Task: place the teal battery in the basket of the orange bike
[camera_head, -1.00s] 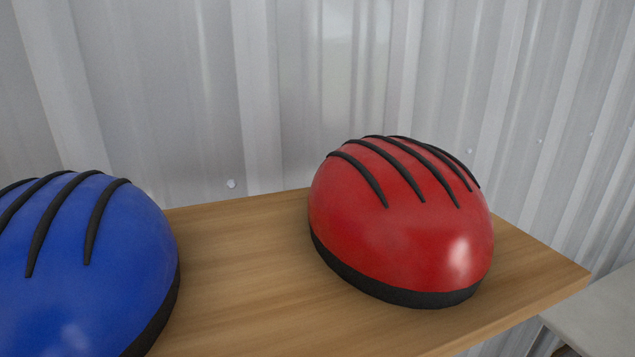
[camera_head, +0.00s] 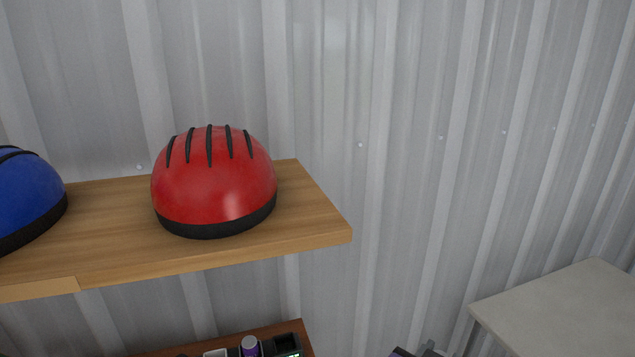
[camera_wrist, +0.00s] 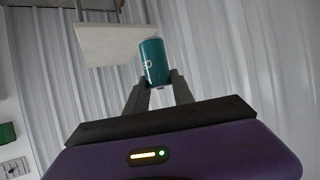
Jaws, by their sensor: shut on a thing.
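The teal battery (camera_wrist: 154,62) is a small cylinder with white marks on its side, seen in the wrist view. My gripper (camera_wrist: 159,84) is shut on its lower end, with one dark finger on each side, and holds it up in the air. The head view does not clearly show the gripper or the battery; a dark and purple piece at its bottom edge is cut off. The orange bike and its basket are not in any view.
A wooden shelf (camera_head: 108,222) on the corrugated wall carries a red helmet (camera_head: 214,190) and a blue helmet (camera_head: 25,200). Below it, a lower brown shelf (camera_head: 180,347) holds small items. A pale tabletop (camera_head: 560,305) is at the right. The wall between is bare.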

